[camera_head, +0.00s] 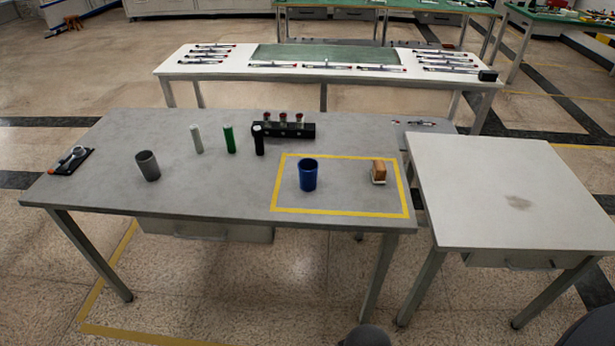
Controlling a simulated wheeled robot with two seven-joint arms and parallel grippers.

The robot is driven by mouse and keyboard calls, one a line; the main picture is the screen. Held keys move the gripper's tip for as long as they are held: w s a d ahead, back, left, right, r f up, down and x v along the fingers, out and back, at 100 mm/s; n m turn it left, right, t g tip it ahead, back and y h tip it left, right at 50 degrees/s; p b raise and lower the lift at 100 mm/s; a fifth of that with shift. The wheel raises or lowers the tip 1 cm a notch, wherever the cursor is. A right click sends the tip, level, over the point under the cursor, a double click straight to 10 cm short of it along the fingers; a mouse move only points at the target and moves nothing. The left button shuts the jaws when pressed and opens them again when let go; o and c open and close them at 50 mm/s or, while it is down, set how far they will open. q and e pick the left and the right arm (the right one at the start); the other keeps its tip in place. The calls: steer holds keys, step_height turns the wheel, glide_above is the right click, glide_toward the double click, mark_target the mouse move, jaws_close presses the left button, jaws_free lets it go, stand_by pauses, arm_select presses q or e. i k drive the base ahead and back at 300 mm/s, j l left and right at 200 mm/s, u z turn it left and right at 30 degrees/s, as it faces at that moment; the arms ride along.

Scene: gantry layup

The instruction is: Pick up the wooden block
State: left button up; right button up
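The wooden block (379,170) is small and brown with a pale lower edge. It rests near the right side of a yellow taped rectangle (340,211) on the grey table (215,185). Nothing covers it from this view. A dark blue cup (308,175) stands inside the same rectangle, to the left of the block and apart from it. Neither of my grippers shows in the head view.
A grey cup (148,166), a white cylinder (196,139), a green cylinder (229,139) and a black rack (284,130) stand on the table. A black tray (72,161) lies far left. A bare pale table (515,190) stands right, across a gap.

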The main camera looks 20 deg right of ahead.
mark_target(378, 172)
steer(key=z, duration=1.45)
